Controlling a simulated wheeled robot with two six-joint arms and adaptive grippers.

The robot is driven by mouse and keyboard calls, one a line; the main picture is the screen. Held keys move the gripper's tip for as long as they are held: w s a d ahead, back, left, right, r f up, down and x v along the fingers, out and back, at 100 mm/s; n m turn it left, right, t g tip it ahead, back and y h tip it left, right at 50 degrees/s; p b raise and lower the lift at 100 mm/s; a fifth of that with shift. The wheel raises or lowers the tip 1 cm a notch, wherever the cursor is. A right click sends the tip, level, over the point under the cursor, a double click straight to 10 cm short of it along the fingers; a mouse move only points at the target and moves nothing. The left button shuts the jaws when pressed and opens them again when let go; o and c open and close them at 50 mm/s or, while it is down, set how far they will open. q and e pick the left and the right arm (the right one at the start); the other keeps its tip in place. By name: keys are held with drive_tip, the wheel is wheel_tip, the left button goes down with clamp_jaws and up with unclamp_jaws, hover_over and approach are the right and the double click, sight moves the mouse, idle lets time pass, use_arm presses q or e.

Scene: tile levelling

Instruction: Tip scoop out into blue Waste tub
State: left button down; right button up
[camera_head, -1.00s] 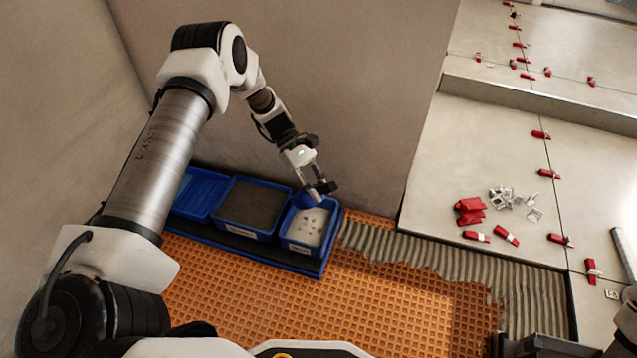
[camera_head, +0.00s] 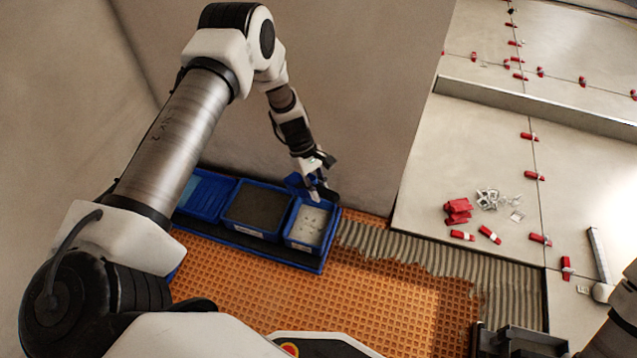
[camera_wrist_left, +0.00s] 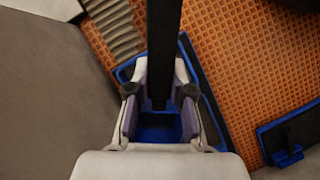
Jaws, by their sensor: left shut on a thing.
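My left gripper (camera_head: 320,185) is over the right-hand tub of a row of three blue tubs, with its fingers pointing down. In the left wrist view its fingers (camera_wrist_left: 160,92) are shut on a black bar, which looks like the scoop's handle (camera_wrist_left: 163,45). A blue piece beside the gripper in the head view looks like part of the scoop (camera_head: 294,181); its contents are hidden. The right-hand tub (camera_head: 304,247) holds pale material with small bits. The middle tub (camera_head: 252,230) holds dark grey material. The left tub (camera_head: 205,216) shows blue inside, partly behind my arm. No Waste label is readable.
The tubs stand in a blue-rimmed tray (camera_head: 300,266) against a wall (camera_head: 345,100). Orange matting (camera_head: 370,300) and ridged adhesive (camera_head: 430,255) lie in front. Red wedges (camera_head: 458,210) and pale clips (camera_head: 490,198) lie on the tiles.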

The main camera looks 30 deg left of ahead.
use_arm(q)
wheel_tip(320, 180, up, 2)
drive_tip(key=y+p, duration=0.2)
drive_tip(key=p, duration=0.4)
drive_tip(key=shift+r+t+y, duration=0.15)
drive_tip(key=shift+t+y, duration=0.15)
use_arm(e)
wheel_tip(320, 180, up, 7)
drive_tip(key=shift+f, duration=0.15)
